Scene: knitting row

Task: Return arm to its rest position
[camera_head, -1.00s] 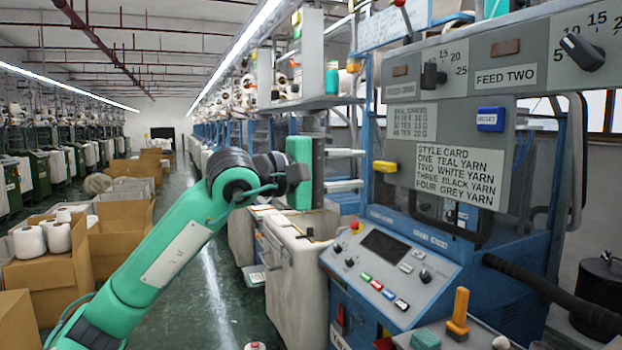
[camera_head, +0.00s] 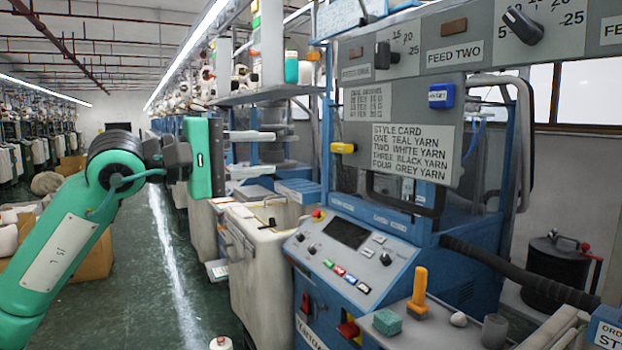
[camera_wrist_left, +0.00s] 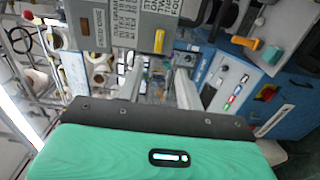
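My left arm comes in from the left in the head view, raised and bent at its dark joint. Its green left gripper (camera_head: 273,153) points to the right at mid height, over the grey-white bin beside the machine. The two pale fingers stand apart with nothing between them. The left wrist view shows both fingers (camera_wrist_left: 158,75) spread, with the machine seen through the gap. My right arm and gripper are not in view.
The blue knitting machine's control console (camera_head: 350,260) and style card panel (camera_head: 410,150) stand to the right. The grey-white bin (camera_head: 262,275) is below the gripper. An orange handle (camera_head: 419,290) and teal block (camera_head: 387,321) are at front right. An aisle (camera_head: 165,250) runs left of the bin.

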